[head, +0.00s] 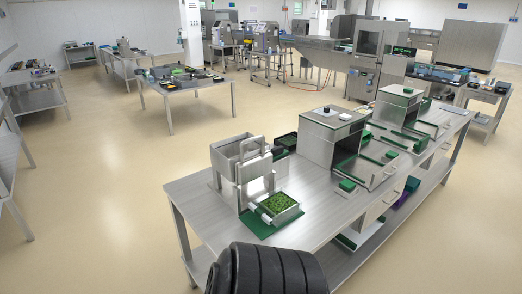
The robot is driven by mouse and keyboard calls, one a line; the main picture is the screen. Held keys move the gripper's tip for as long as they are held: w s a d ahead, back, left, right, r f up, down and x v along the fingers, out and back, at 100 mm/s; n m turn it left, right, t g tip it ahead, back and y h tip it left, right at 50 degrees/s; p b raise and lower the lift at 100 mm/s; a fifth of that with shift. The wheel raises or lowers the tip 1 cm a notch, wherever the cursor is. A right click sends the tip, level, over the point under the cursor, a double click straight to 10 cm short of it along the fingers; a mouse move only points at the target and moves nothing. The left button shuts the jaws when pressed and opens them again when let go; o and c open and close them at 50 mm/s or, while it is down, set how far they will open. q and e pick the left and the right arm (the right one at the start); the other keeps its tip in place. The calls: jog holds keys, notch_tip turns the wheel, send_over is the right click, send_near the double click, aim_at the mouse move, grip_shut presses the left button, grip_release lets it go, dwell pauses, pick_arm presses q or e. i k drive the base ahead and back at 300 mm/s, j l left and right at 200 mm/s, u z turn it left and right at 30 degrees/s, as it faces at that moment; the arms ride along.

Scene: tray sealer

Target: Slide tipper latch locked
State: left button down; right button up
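A steel device with an upright plate and a handle-like frame on top (255,182) stands at the near left end of the steel workbench (190,197); it looks like the tipper. A square tray of green pieces (298,209) sits at its front right on a green mat (257,224). Small pale cylindrical parts (264,215) lie at the tray's left edge. The latch is too small to make out, and I cannot tell whether it is locked. Neither of my grippers is in view.
An open steel bin (229,149) stands behind the tipper. A box-shaped steel machine (330,135) with green-edged rails stands to its right, and a similar one (398,104) farther back. Other tables and machines line the back. The floor left of the bench is clear.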

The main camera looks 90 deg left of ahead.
aim_at(279, 151)
jog(key=i+u, duration=0.2)
jog(key=u, duration=0.25)
jog(key=i+u, duration=0.15)
jog(key=u, duration=0.35)
jog(key=i+u, duration=0.2)
jog(key=u, duration=0.25)
jog(key=i+l+u, duration=0.15)
jog(key=u, duration=0.35)
jog(key=i+l+u, duration=0.15)
jog(key=u, duration=0.3)
